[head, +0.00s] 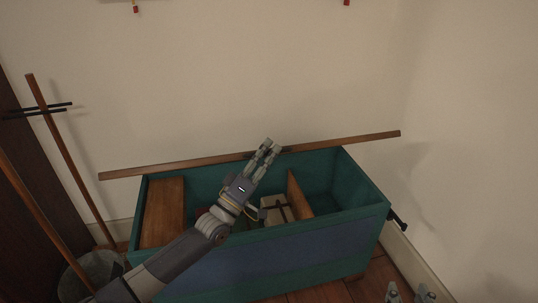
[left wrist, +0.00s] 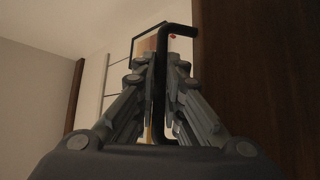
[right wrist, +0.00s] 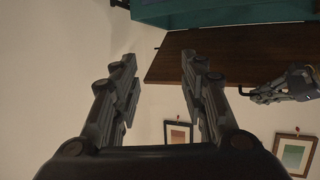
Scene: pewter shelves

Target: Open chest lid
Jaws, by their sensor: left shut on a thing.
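The teal chest (head: 372,180) stands against the wall with its top open. Its brown wooden lid (head: 180,163) is raised at the back and shows nearly edge-on in the head view; its broad face shows in the right wrist view (right wrist: 215,62). My left gripper (head: 268,146) reaches over the chest to the lid's edge. In the left wrist view, it (left wrist: 160,66) is shut on a bent black handle (left wrist: 162,95) beside the brown panel. My right gripper (right wrist: 158,75) is open and empty, apart from the chest; its fingertips show at the bottom of the head view (head: 410,294).
Inside the chest are a wooden board (head: 163,212), a wooden divider (head: 299,196) and a pale item with dark bands (head: 270,212). A black side handle (head: 397,217) sticks out right. A grey bucket (head: 98,265) and wooden poles (head: 67,150) stand left.

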